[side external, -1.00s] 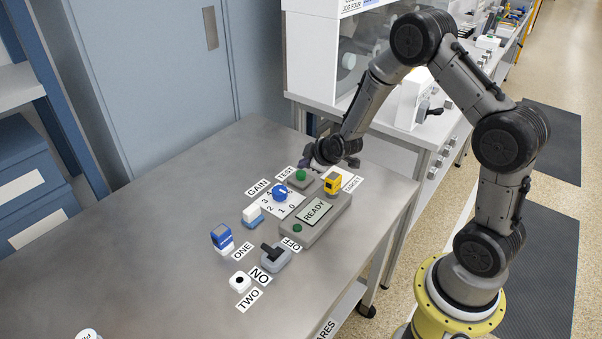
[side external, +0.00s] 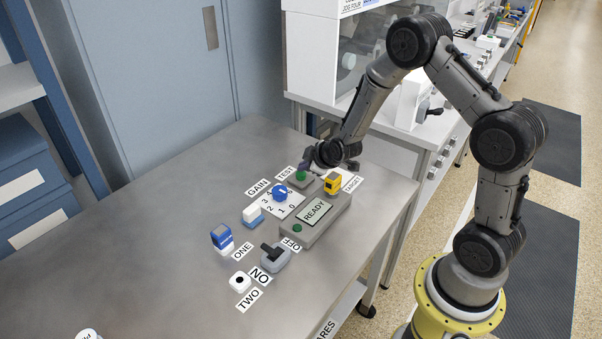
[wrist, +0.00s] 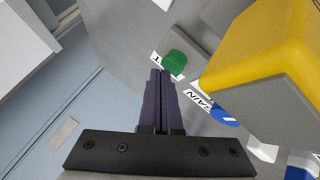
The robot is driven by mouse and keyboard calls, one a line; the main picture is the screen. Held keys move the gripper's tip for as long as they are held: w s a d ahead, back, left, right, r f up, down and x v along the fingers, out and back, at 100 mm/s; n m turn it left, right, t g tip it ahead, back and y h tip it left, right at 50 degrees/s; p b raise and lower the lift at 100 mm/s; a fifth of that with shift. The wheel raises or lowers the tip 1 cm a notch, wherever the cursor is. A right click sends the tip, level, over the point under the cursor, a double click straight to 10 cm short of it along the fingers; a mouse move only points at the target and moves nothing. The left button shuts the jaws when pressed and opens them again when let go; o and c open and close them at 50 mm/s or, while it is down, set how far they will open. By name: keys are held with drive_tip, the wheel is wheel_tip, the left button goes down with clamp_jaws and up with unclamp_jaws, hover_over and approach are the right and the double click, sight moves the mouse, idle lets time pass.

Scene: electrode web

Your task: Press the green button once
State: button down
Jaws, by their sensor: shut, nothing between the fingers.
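The green button (side external: 301,175) sits on a small grey box (side external: 297,183) beside the TEST label in the side view. In the wrist view the green button (wrist: 176,62) is just ahead and right of my fingertips, with part of its grey box (wrist: 203,38) showing. My gripper (side external: 305,167) is shut and empty, its dark purple fingers (wrist: 158,74) together, close behind the button in the side view. I cannot tell whether the fingertips touch the box or button; the button looks uncovered from above.
A second green round piece (side external: 297,228) is on the READY console (side external: 325,222). A yellow block (side external: 332,184) stands close to the button and looms in the wrist view (wrist: 262,45). A blue knob (side external: 280,193), stamps and a switch (side external: 275,256) are nearby. The table's left is mostly clear.

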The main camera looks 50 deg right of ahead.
sight(304, 175)
drive_tip(key=shift+f, duration=0.45)
idle(0.3)
drive_tip(key=shift+r, duration=0.95)
drive_tip(key=shift+r, duration=2.5)
